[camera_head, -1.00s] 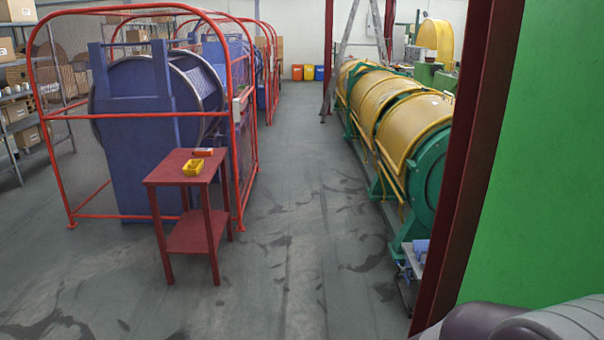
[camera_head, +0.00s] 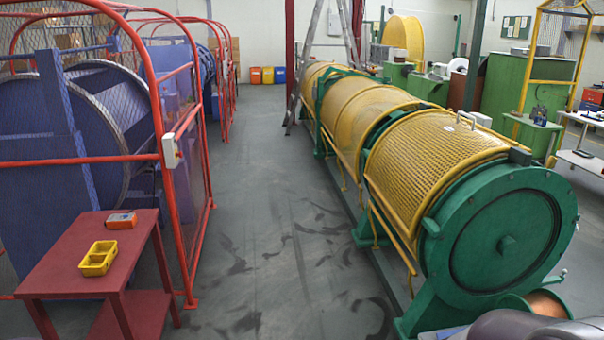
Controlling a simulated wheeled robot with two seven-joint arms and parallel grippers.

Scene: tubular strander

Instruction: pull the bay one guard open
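The tubular strander runs away from me on the right, with a green round end plate (camera_head: 502,235) nearest. Curved yellow mesh guards cover its bays in a row. The nearest mesh guard (camera_head: 430,155) lies closed over its bay and has a small pale handle (camera_head: 466,119) on top. A second yellow guard (camera_head: 368,108) sits behind it. I cannot tell from any label which one is bay one. Neither gripper shows; only a dark and grey rounded part of my own body is at the bottom right.
A red table (camera_head: 95,255) with a yellow bin (camera_head: 98,258) and an orange device (camera_head: 121,220) stands at the left. Red-framed mesh cages (camera_head: 163,105) line the left side. The grey floor aisle (camera_head: 270,215) is clear. A ladder (camera_head: 308,60) stands beside the strander.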

